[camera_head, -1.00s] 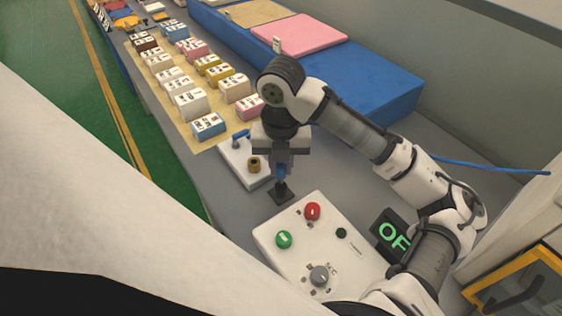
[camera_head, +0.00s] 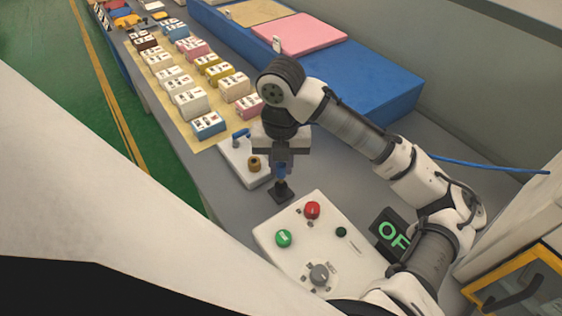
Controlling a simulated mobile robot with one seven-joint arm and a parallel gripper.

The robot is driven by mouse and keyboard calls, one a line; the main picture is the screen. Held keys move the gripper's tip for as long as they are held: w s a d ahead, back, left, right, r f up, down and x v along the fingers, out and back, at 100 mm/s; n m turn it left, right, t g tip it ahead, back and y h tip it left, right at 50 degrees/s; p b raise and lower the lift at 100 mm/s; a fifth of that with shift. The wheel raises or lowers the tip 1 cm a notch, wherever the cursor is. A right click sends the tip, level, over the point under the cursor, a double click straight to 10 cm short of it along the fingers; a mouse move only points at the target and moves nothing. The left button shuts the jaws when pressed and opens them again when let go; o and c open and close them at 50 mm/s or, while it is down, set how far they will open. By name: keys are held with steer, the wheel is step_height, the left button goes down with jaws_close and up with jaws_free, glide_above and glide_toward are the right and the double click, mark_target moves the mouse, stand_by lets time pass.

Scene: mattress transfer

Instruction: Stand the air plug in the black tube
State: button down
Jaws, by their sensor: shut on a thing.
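My gripper (camera_head: 281,165) points straight down and is shut on the blue air plug (camera_head: 280,171), of which only a small part shows between the fingers. The black tube (camera_head: 280,188) stands upright on a dark square base on the grey table, directly below the fingertips. The plug is at the tube's mouth. I cannot tell how far it is inside, as the fingers hide the join.
A white plate (camera_head: 235,167) with a blue fitting and a brass fitting (camera_head: 254,163) lies just left. A white control panel (camera_head: 300,240) with red and green buttons is close in front. A blue mattress (camera_head: 370,95) lies behind the arm.

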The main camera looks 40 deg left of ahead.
steer(key=shift+f+b, duration=0.75)
steer(key=shift+f, duration=0.35)
